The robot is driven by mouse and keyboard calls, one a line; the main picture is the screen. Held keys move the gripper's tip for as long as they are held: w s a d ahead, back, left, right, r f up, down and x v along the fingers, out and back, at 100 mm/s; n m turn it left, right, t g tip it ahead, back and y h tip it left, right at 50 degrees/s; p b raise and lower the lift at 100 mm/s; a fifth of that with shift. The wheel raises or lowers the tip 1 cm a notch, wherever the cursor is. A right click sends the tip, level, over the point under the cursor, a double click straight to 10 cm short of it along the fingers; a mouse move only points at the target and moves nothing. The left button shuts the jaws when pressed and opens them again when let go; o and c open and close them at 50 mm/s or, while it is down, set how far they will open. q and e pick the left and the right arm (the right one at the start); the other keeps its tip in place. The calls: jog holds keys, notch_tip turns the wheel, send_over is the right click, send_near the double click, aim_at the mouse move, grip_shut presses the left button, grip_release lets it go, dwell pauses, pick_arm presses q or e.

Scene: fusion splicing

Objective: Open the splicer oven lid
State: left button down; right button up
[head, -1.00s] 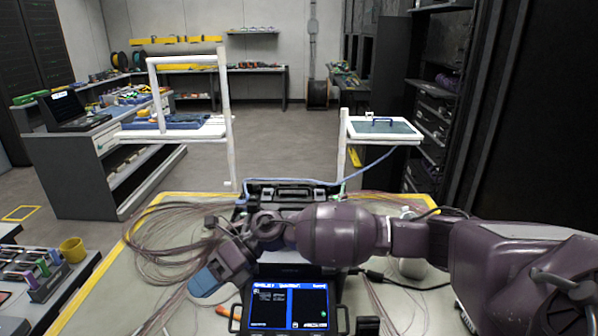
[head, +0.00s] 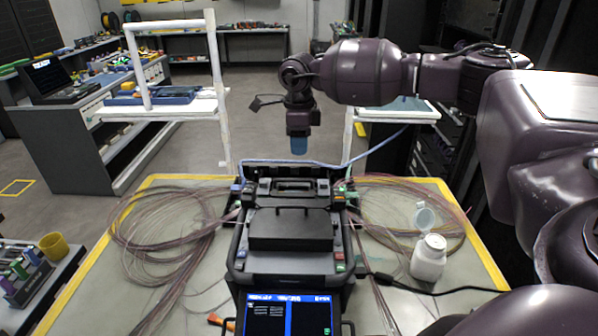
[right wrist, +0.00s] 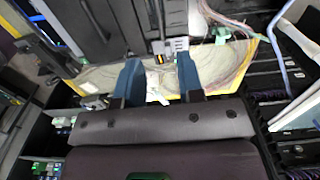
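The fusion splicer (head: 288,262) stands in the middle of the worktable with its screen lit. A dark, box-like closed cover (head: 290,231) lies across its middle. Behind this is a section with a light, recessed window (head: 293,185); I cannot tell for sure which part is the oven lid. My right gripper (head: 299,150) hangs down above and behind the splicer's rear, touching nothing. In the right wrist view its two blue fingers (right wrist: 160,80) are spread with nothing held between them; part of the splicer (right wrist: 130,22) shows beyond. My left gripper is out of view.
Coiled fibres (head: 165,240) lie left of the splicer, and more lie to the right. A white bottle (head: 428,258) with its cap open stands at right. A black cable crosses the front right. A white frame (head: 218,100) rises behind the table.

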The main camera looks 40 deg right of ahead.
aim_at(294, 185)
notch_tip(294, 185, down, 9)
jog(key=shift+f, duration=0.2)
dwell(0.4)
grip_shut()
